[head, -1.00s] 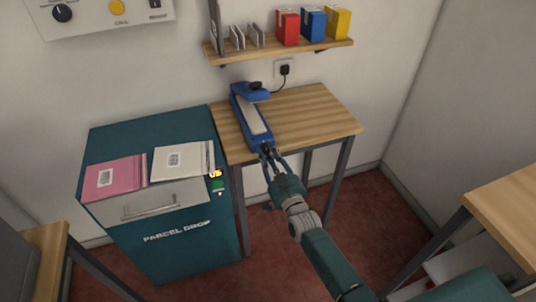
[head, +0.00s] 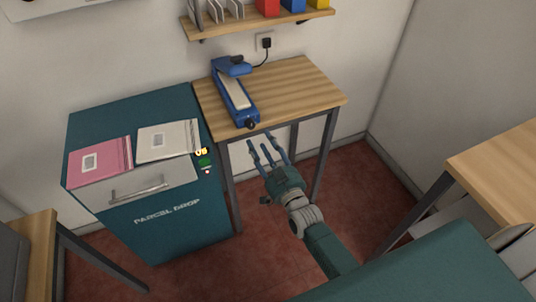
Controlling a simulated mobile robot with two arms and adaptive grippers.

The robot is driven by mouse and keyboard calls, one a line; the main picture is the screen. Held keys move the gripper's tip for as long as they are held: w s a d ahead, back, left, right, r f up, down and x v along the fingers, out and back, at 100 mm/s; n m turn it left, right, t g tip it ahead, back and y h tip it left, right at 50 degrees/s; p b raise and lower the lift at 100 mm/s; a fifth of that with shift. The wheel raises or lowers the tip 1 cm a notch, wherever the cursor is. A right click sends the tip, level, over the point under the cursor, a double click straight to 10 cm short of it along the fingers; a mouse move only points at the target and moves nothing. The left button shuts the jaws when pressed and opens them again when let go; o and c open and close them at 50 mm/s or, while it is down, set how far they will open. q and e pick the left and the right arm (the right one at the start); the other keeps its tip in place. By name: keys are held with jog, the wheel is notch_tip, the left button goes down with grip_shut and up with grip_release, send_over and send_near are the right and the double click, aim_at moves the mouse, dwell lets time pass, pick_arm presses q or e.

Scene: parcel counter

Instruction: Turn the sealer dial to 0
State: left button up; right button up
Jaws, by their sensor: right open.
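The blue sealer (head: 220,76) stands on the small wooden table, with a pale strip along its top and a raised blue head at the back. Its dial, a small black knob (head: 250,124), is on the near end, by the table's front edge. Any marks on the dial are too small to read. My right gripper (head: 267,150) is open and empty, in front of the table edge, just below and right of the dial and apart from it. My left gripper is not in view.
A teal parcel drop box (head: 165,214) stands left of the table, with a pink parcel (head: 100,163) and a white parcel (head: 168,141) on top. A shelf (head: 262,24) hangs above. The table's right side (head: 290,88) is clear. Another table (head: 500,165) is at right.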

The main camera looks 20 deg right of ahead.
jog(key=s, duration=0.5)
jog(key=shift+d+f, duration=0.15)
jog(key=s+f+n+g, duration=0.1)
jog(key=s+f+g, duration=0.5)
jog(key=f, duration=1)
jog(key=s+f+n+g, duration=0.1)
jog(key=s+f+g, duration=0.2)
jog(key=s+f, duration=0.95)
jog(key=s+d+f+g, duration=0.1)
jog(key=s+f+g, duration=0.2)
jog(key=s+f, duration=0.3)
jog(key=s+f+n+g, duration=0.1)
jog(key=s+f, duration=0.6)
jog(key=s, duration=0.7)
jog(key=s+d+f+n+g+h, duration=0.1)
jog(key=s+f+g, duration=0.3)
jog(key=s+f, duration=0.3)
jog(key=s, duration=0.3)
jog(key=shift+d+f+g, duration=0.2)
jog(key=shift+d+g, duration=0.1)
jog(key=shift+d, duration=0.05)
